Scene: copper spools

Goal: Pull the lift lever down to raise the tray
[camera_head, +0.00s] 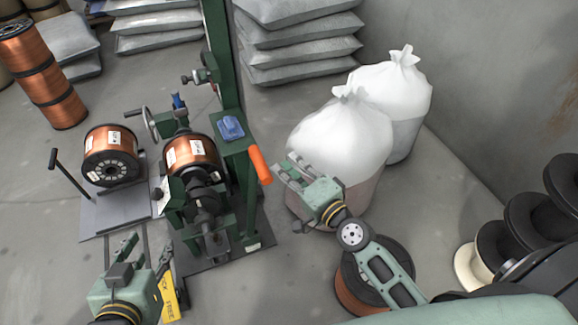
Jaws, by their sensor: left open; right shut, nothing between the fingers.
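The orange lever handle (260,165) sticks out from the right side of the green machine (222,60) and slopes down to the right. My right gripper (284,166) is shut and empty, just right of the handle; I cannot tell whether it touches it. A grey tray-like plate (112,217) lies low on the left, with a copper spool (109,155) on it and a black upright handle (53,160) at its left. My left gripper (147,253) is open and empty at the lower left, in front of the plate and machine.
Another copper spool (190,152) sits in the machine. White sacks (340,140) stand behind my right gripper. A copper spool (374,270) lies on the floor below my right arm. Dark spools (535,215) stand at the right edge. Grey bags (300,45) are stacked behind.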

